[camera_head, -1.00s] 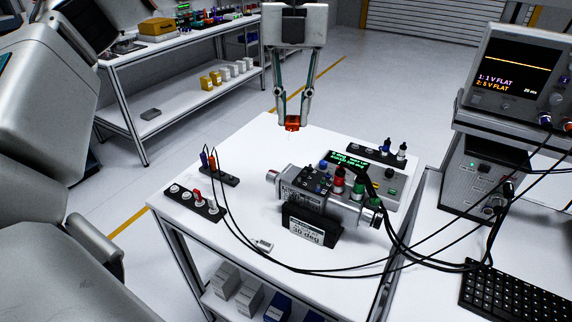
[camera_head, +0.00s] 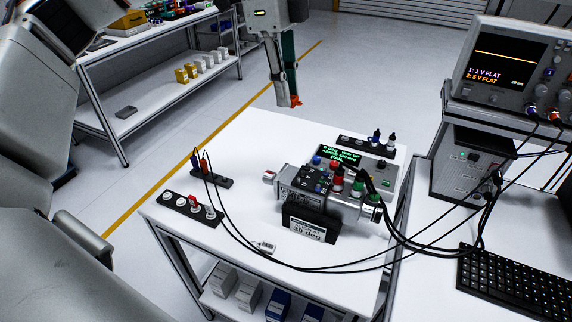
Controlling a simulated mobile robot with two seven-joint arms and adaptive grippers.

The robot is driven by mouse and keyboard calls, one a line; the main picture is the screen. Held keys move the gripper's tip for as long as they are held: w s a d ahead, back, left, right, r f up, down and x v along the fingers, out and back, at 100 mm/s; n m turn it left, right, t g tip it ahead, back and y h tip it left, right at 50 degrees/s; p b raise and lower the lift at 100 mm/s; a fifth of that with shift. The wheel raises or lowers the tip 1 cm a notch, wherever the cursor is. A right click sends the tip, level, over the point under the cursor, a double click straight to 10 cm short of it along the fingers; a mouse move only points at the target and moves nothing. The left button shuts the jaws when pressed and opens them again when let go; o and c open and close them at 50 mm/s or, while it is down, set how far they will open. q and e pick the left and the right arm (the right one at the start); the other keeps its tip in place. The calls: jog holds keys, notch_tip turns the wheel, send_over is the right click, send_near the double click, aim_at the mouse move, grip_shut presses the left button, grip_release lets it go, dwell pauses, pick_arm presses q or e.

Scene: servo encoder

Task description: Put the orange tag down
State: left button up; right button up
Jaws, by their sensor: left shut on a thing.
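The orange tag (camera_head: 296,100) is a small orange piece, mostly hidden between the fingertips of my left gripper (camera_head: 289,102). The gripper is shut on it, pointing down, and shows above the back edge of the white table (camera_head: 240,140). The tag is apart from the tabletop. My right gripper is not in view.
A green-lit instrument box (camera_head: 345,158) sits behind the servo. Small black strips (camera_head: 190,206) hold plugs at the left. Black cables loop across the front of the table. An oscilloscope (camera_head: 510,70) and a keyboard (camera_head: 515,285) stand at the right. The table's back left is clear.

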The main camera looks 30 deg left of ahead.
aim_at(289, 173)
pick_arm(q)
notch_tip(289, 173, down, 18)
jog(key=shift+f+p, duration=0.1)
jog(key=shift+p, duration=0.4)
jog(key=o, duration=0.5)
jog(key=shift+f, duration=0.1)
jog(key=shift+o, duration=1.4)
jog(key=shift+r, duration=0.35)
notch_tip(289, 173, up, 12)
jog(key=a+b, duration=0.1)
jog(key=shift+a+f, duration=0.2)
jog(key=shift+a, duration=0.2)
jog(key=shift+s, duration=0.1)
